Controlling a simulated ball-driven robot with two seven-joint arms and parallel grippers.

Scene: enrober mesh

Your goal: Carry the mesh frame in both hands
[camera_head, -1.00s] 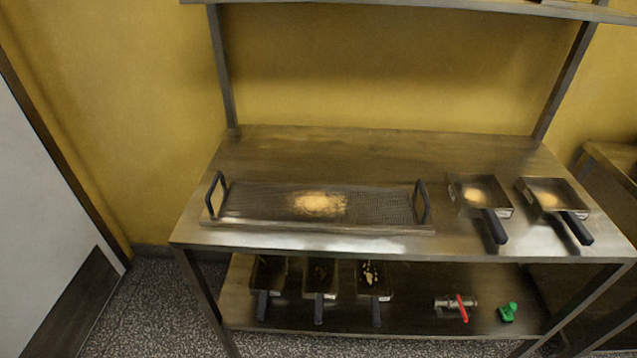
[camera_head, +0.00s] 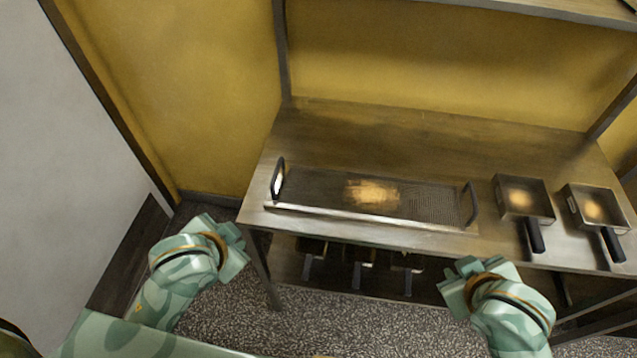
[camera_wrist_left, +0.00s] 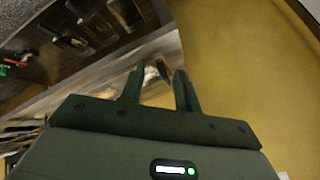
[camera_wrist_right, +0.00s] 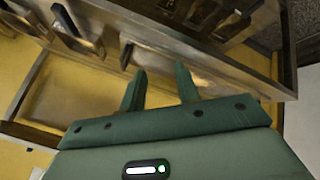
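The mesh frame (camera_head: 430,203) is a long, low rectangle of dark mesh with a metal front rail. It lies on the steel table with a pale glowing patch at its middle. A black upright handle (camera_head: 277,178) stands at its left end and another handle (camera_head: 471,203) at its right end. My left gripper (camera_head: 236,236) is in front of the table at lower left, apart from the frame. In the left wrist view its fingers (camera_wrist_left: 158,85) are spread and empty. My right gripper (camera_head: 447,281) is in front of the table's edge, below the right handle. In the right wrist view its fingers (camera_wrist_right: 160,85) are apart and empty.
Two square pans with black handles, a near one (camera_head: 510,196) and a farther right one (camera_head: 583,207), stand right of the frame. Several pans sit on the lower shelf. The table (camera_head: 400,130) is bare behind the frame. A white panel (camera_head: 70,150) stands at left.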

